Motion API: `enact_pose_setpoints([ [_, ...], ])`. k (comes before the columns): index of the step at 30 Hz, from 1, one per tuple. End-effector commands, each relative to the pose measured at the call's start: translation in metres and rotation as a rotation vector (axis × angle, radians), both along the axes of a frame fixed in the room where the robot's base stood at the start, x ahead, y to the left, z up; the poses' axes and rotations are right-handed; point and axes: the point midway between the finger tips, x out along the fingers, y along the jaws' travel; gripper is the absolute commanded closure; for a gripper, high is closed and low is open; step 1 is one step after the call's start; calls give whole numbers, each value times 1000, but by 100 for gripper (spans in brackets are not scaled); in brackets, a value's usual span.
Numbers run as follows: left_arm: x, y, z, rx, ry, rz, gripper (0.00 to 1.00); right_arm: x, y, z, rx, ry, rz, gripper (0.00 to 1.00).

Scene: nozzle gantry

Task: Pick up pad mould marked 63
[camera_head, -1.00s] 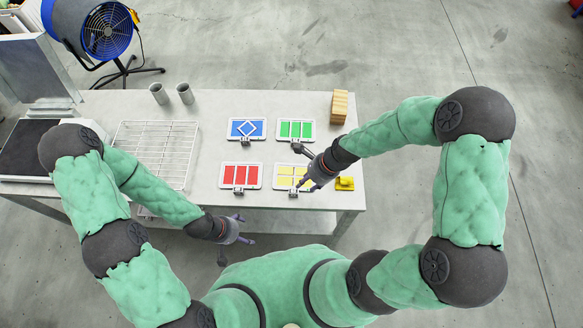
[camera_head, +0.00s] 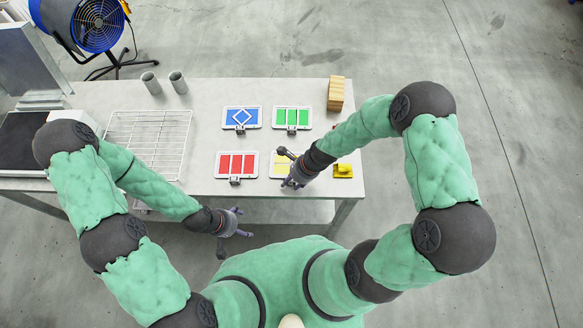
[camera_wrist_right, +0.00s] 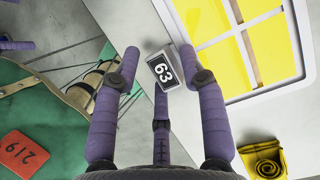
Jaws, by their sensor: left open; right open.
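The pad mould marked 63 is a white-framed tray with yellow panels (camera_head: 278,163) at the front right of the bench. In the right wrist view its white frame and yellow panels (camera_wrist_right: 264,50) fill the upper right, with its black "63" tag (camera_wrist_right: 163,70) at the near edge. My right gripper (camera_head: 288,168) is open over the mould and hides part of it. In the wrist view its open fingers (camera_wrist_right: 163,72) stand on either side of the tag, which is not visibly gripped. My left gripper (camera_head: 242,222) is open and empty in front of the bench edge.
Red (camera_head: 236,178), blue (camera_head: 242,130) and green (camera_head: 291,130) moulds lie close by. A folded yellow cloth (camera_head: 343,171) lies right of the yellow mould. A wooden block stack (camera_head: 336,93), wire rack (camera_head: 148,115) and two grey cups (camera_head: 151,83) (camera_head: 178,83) are also on the bench.

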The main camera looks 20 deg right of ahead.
Motion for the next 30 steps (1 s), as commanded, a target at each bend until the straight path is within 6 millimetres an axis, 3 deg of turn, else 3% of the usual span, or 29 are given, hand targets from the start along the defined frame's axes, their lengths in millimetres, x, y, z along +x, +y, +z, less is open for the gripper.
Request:
enact_pose_setpoints([
  [6, 0, 0, 0, 0, 0, 0, 17, 1, 0, 0, 0, -1, 0, 60],
  [10, 0, 0, 0, 0, 0, 0, 17, 1, 0, 0, -1, -2, -1, 97],
  [11, 0, 0, 0, 0, 0, 0, 17, 1, 0, 0, -1, -2, -1, 100],
  [23, 0, 0, 2, 0, 0, 0, 17, 1, -1, 5, -1, -3, -1, 100],
  [30, 0, 0, 14, 0, 0, 0, 17, 2, -1, 35, -1, -5, 0, 100],
])
